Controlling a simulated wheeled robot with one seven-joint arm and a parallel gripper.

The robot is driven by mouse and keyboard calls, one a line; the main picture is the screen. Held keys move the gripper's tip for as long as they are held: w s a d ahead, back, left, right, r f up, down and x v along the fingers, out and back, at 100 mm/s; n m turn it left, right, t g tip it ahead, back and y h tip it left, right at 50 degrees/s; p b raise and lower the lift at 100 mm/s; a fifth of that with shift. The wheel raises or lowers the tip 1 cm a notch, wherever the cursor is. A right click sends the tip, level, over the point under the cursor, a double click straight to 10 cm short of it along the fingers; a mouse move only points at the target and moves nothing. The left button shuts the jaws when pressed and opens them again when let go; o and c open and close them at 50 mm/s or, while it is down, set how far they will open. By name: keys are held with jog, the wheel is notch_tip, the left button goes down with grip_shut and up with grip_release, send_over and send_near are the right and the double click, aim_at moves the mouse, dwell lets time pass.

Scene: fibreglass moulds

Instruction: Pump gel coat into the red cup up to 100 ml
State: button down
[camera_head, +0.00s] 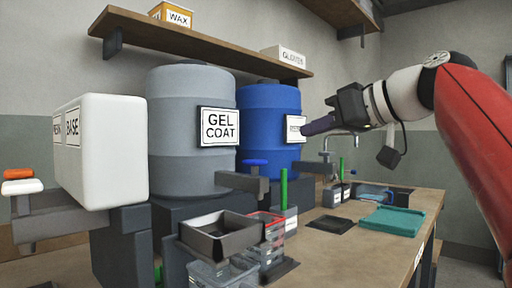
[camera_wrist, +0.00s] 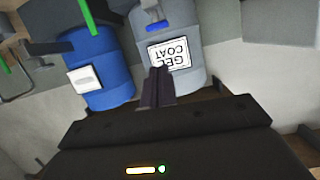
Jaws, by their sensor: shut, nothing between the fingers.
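The grey gel coat drum (camera_head: 180,130) stands on a dark block, with a white "GEL COAT" label (camera_head: 219,127). It also shows upside down in the wrist view (camera_wrist: 184,80). A grey spout (camera_head: 242,183) with a blue handle (camera_head: 255,162) projects low at its right. A clear, red-tinted cup (camera_head: 268,222) stands beside a dark open tray (camera_head: 218,234); its level cannot be read. My gripper (camera_head: 310,128) is in the air in front of the blue drum (camera_head: 268,110), fingers together and empty. Its fingertips (camera_wrist: 160,72) overlap the gel coat label in the wrist view.
A white "BASE" container (camera_head: 115,150) with a grey tap stands at left. A green post (camera_head: 284,188) rises near the cup. Clear containers (camera_head: 215,272) stand in front. A teal tray (camera_head: 393,220) lies at right. A wooden shelf (camera_head: 190,43) runs above the drums.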

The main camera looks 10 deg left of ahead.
jog(key=shift+a+r+n+y, duration=0.4)
jog(key=shift+a+r+n, duration=0.25)
jog(key=shift+r, duration=0.25)
send_over(255, 162)
jog(key=d, duration=0.3)
notch_tip(255, 162, down, 2)
jog(key=shift+s+a+f+b, duration=0.15)
jog(key=shift+f+b, duration=0.25)
jog(key=shift+f, duration=1.8)
jog(key=shift+f, duration=0.1)
notch_tip(255, 162, down, 4)
jog(key=b, duration=0.3)
jog(key=shift+r, duration=0.2)
jog(key=shift+f, duration=0.2)
